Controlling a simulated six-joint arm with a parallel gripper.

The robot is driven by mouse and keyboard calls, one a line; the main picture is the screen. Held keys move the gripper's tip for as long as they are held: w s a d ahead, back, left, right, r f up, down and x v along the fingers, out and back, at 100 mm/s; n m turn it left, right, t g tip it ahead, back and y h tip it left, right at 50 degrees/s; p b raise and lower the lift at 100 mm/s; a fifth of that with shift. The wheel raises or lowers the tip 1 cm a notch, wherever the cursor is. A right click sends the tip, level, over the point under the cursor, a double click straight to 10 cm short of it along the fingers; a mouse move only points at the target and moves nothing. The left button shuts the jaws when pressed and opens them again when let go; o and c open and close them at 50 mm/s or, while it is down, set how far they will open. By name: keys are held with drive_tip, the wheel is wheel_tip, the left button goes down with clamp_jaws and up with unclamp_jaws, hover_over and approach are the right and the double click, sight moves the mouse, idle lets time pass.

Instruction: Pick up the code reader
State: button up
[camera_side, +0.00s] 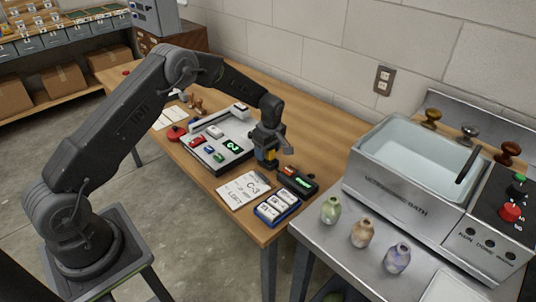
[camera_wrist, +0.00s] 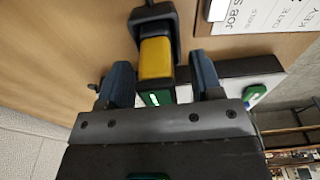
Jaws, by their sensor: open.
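The code reader (camera_wrist: 156,58) looks like a yellow block with a dark grey frame around its far end. It lies between the two blue-grey fingers of my gripper (camera_wrist: 160,66) in the wrist view. The fingers are open, with a gap visible on both sides of the yellow part. In the side view, my gripper (camera_side: 268,142) points down over the table, and a small yellow patch of the reader (camera_side: 267,155) shows just under it. The rest of the reader is hidden by the gripper there.
A clipboard sheet (camera_side: 243,189), a blue case (camera_side: 278,207) and a dark device with a green display (camera_side: 298,180) lie in front. An ultrasonic bath (camera_side: 400,185) stands right.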

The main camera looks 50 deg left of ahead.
drive_tip(key=shift+c, duration=0.3)
drive_tip(key=c, duration=0.9)
drive_tip(key=shift+c, duration=0.2)
drive_tip(key=shift+r, duration=0.1)
drive_tip(key=shift+r, duration=0.35)
drive_tip(key=r, duration=0.3)
drive_tip(key=shift+s+a+r, duration=0.1)
drive_tip(key=shift+a+r, duration=0.1)
drive_tip(key=shift+r, duration=0.2)
drive_tip(key=s+a+r, duration=0.6)
drive_tip(key=s+a, duration=0.1)
drive_tip(key=a, duration=0.2)
drive_tip(key=shift+r, duration=0.25)
